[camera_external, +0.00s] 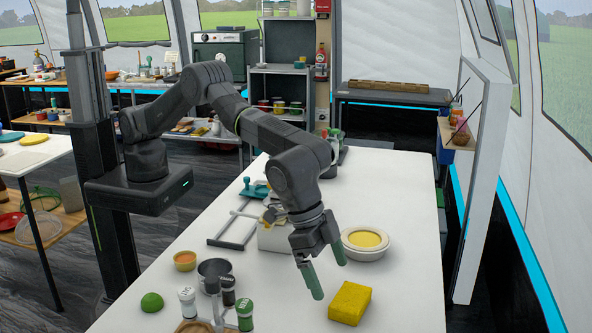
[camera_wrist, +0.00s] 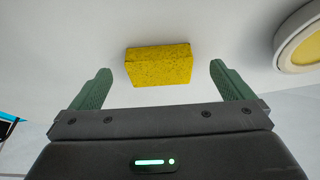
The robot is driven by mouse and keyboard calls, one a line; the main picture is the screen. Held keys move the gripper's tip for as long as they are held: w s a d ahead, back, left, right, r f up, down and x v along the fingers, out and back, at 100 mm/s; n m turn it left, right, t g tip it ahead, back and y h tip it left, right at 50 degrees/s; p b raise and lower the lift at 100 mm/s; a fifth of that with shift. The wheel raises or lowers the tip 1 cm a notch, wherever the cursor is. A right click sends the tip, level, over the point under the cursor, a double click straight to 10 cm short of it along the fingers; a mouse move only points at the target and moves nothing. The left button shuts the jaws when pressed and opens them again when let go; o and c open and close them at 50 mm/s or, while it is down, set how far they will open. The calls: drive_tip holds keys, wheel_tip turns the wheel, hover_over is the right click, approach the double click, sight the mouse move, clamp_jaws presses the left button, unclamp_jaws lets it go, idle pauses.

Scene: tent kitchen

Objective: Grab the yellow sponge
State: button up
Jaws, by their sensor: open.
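The yellow sponge (camera_external: 349,302) is a rectangular block lying on the white table (camera_external: 398,215) near its front right. In the wrist view the sponge (camera_wrist: 159,66) lies just beyond the fingertips, roughly centred between them, with clear space on both sides. My gripper (camera_external: 328,272) is open and empty, with two green fingers pointing down, above and to the left of the sponge in the external view. It also shows open in the wrist view (camera_wrist: 160,79).
A white bowl with yellow contents (camera_external: 365,243) stands behind the sponge. Shaker jars (camera_external: 245,313), a metal pot (camera_external: 215,273), an orange bowl (camera_external: 185,260) and a green dome-shaped item (camera_external: 152,302) stand to the left. The table right of the sponge is clear.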

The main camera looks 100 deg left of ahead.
sight(350, 303)
drive_tip(key=shift+p+x, duration=0.7)
drive_tip(key=shift+x, duration=1.85)
drive_tip(key=shift+d, duration=0.2)
drive_tip(key=shift+c, duration=0.2)
drive_tip(key=c, duration=0.8)
